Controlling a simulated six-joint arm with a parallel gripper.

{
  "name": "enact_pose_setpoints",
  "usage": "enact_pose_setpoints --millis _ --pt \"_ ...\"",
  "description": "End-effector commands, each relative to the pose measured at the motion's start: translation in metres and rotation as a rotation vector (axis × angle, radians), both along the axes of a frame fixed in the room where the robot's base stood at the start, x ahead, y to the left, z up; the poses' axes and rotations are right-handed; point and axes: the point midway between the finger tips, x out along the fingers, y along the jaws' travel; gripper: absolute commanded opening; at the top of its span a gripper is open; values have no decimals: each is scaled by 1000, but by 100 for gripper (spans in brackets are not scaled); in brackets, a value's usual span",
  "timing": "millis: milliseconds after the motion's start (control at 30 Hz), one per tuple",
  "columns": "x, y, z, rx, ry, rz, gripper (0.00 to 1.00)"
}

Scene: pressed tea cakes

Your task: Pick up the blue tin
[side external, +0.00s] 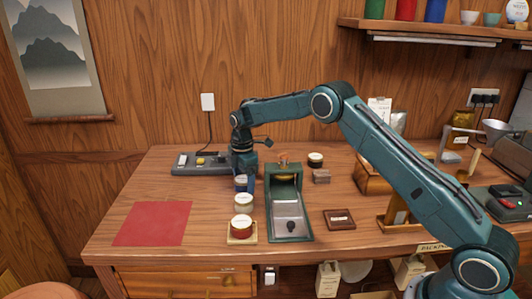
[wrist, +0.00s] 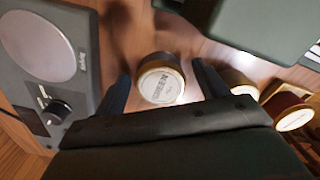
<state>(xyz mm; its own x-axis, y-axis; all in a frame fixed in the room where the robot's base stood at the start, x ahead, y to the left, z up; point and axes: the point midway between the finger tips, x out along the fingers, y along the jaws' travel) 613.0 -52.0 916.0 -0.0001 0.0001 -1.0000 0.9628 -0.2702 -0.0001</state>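The blue tin (side external: 241,184) stands on the table directly under my gripper (side external: 243,173) in the side view, with a pale round lid and blue at its sides. In the wrist view a tin (wrist: 160,79) with a pale lettered lid sits between my two dark fingers, nearer the left one. Its side looks brownish there, so its colour is unclear. My gripper is open, with a gap on both sides of this tin. How far down the fingers reach is hard to tell.
A cream-lidded tin (side external: 243,201) and a red tin (side external: 242,227) on a wooden tray stand in front. A grey scale (side external: 192,163) lies close behind to the left, and a green press (side external: 285,186) close to the right. A red mat (side external: 153,223) lies at left.

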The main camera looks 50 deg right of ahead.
Motion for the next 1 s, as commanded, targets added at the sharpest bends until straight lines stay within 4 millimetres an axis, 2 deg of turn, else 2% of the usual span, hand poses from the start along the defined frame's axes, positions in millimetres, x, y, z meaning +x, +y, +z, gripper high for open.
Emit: enact_pose_setpoints --millis 33,200,233,667,867,1000 --pt "0 0 0 0 0 0 62" --pt "0 0 0 0 0 0 28" --pt "0 0 0 0 0 0 26" --pt "1 0 6 -1 -2 0 26" --pt "1 0 24 0 -3 0 26" --pt "1 0 46 0 -4 0 26"
